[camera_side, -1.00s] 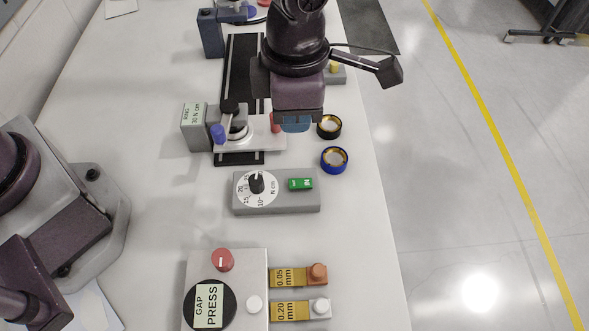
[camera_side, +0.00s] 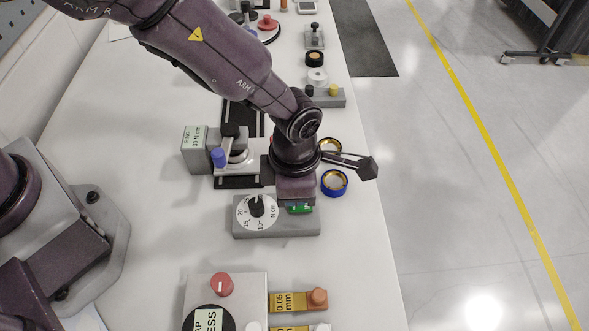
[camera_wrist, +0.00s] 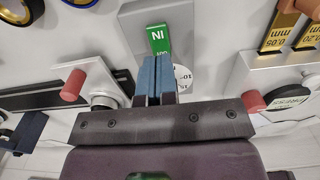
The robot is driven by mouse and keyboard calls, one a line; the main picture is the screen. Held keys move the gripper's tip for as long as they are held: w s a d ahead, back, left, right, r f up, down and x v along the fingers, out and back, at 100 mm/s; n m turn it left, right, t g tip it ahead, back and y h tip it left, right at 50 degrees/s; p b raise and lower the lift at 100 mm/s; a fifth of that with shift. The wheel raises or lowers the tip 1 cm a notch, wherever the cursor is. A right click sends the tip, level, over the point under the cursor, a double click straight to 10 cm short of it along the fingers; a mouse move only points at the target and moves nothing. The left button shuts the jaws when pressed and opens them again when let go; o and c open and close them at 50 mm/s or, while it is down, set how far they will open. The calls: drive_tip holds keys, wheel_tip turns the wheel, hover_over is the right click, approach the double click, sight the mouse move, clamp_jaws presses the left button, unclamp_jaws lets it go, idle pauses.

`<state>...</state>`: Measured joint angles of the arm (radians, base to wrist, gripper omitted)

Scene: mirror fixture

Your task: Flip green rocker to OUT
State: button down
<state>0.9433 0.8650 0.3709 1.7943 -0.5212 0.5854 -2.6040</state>
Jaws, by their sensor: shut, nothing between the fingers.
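The green rocker (camera_side: 300,208) sits on the grey box at its right end, partly hidden behind my gripper in the side view. In the wrist view the green rocker (camera_wrist: 159,40) shows the word IN at its far end and part of OUT close to my fingertips. My gripper (camera_wrist: 154,62) is shut, its blue fingers together and empty, with the tips at the OUT end of the rocker. I cannot tell whether they touch it. The grey box (camera_side: 275,229) also carries a white N cm dial (camera_side: 243,204) with a black knob.
The torque fixture with a blue-tipped lever (camera_side: 218,157) stands behind the box to the left. A blue ring (camera_side: 334,183) lies close to my gripper on the right. The gap press (camera_side: 251,285) and orange 0.05 mm gauge (camera_side: 319,298) are at the front. Table between is clear.

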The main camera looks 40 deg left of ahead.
drive_tip(key=shift+f, duration=0.8)
